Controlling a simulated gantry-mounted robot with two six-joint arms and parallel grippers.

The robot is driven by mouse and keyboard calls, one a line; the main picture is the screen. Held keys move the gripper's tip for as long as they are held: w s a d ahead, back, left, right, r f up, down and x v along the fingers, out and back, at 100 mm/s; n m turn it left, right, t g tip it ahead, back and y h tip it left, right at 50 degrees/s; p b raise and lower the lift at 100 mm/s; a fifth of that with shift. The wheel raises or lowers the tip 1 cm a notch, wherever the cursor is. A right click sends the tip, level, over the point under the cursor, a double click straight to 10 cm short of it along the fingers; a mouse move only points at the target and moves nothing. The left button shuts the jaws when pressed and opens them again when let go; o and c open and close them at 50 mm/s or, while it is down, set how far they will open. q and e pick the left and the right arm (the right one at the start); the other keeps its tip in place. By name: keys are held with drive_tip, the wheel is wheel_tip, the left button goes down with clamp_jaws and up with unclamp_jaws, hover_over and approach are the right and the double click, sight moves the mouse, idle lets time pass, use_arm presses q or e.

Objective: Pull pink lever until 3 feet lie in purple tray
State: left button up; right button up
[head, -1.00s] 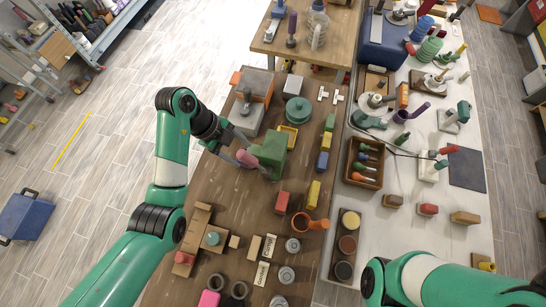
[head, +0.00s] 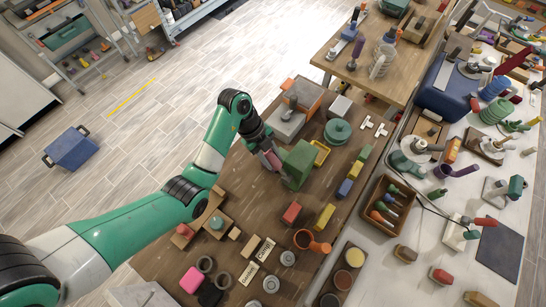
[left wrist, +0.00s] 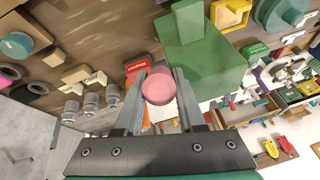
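The green dispenser (head: 298,165) stands on the brown table, with its pink lever (head: 270,161) sticking out on the left side. My left gripper (head: 266,150) is at the lever. In the left wrist view the round pink lever end (left wrist: 158,86) fills the gap between the two grey fingers, which look closed on it. The green dispenser body (left wrist: 200,62) is just beyond the fingers. A small yellow tray (head: 319,152) lies behind the dispenser. I cannot make out a purple tray or any feet. My right gripper is out of view.
A grey-and-orange machine (head: 287,120) and a teal round piece (head: 338,131) stand behind the dispenser. A wooden box of screwdrivers (head: 387,219) is to the right.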

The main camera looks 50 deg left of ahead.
use_arm(q)
clamp_jaws()
idle(1.0)
